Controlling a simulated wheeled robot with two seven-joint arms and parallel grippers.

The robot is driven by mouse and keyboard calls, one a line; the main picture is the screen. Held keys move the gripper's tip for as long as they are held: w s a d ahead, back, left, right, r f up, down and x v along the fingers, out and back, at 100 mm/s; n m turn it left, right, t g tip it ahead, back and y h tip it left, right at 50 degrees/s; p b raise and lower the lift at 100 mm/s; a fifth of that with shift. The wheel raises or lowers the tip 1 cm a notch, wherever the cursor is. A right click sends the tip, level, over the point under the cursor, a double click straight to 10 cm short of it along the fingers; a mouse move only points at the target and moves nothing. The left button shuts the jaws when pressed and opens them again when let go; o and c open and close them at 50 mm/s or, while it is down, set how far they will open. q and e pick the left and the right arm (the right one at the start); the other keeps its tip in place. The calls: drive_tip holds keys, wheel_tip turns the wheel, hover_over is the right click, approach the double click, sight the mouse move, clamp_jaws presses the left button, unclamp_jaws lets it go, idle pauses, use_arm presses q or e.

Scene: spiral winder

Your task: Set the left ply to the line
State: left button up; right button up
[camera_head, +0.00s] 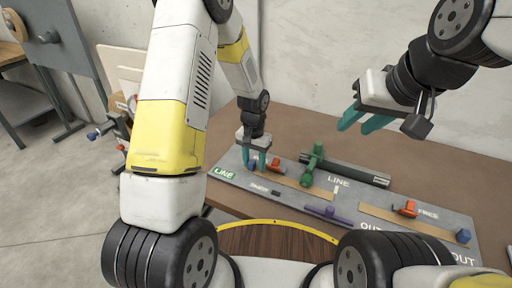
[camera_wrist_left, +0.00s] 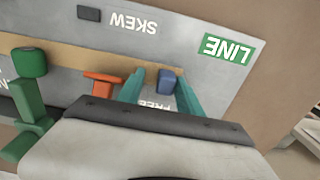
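The left ply (camera_head: 295,187) is a tan strip lying on the grey board (camera_head: 290,203); it also shows in the left wrist view (camera_wrist_left: 65,57). A blue block (camera_wrist_left: 167,82) sits at its left end, with an orange piece (camera_wrist_left: 101,82) further along it. My left gripper (camera_head: 258,160) is low over this end. In the left wrist view its teal fingers (camera_wrist_left: 160,85) stand apart, one on either side of the blue block, with a gap visible; contact cannot be seen. A green LINE label (camera_wrist_left: 228,49) is close by. My right gripper (camera_head: 363,120) is open, empty and raised above the table's back.
A second tan strip (camera_head: 400,220) with an orange piece (camera_head: 408,208) and a blue block (camera_head: 463,236) lies at the right. A green handle (camera_head: 312,160) and dark bar (camera_head: 350,174) stand behind. A purple piece (camera_head: 328,214) is in front. The table's back is clear.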

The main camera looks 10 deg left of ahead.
use_arm(q)
drive_tip(key=shift+a, duration=0.1)
drive_tip(key=shift+r, duration=0.15)
wheel_tip(320, 180, up, 8)
drive_tip(key=shift+f, duration=0.25)
drive_tip(key=shift+r, duration=0.1)
drive_tip(key=s+a+r+n+t+h, duration=0.15)
drive_tip(key=s+r, duration=0.25)
drive_tip(key=r, duration=0.4)
drive_tip(key=s+a+r+t, duration=0.15)
drive_tip(key=s+r, duration=0.25)
drive_tip(key=r, duration=0.4)
drive_tip(key=s+a+r+n+t, duration=0.2)
drive_tip(key=s+r, duration=0.6)
drive_tip(key=s, duration=0.5)
drive_tip(key=shift+a+t+h, duration=0.3)
drive_tip(key=shift+t+h, duration=0.05)
drive_tip(key=shift+t, duration=0.25)
drive_tip(key=shift+s, duration=0.1)
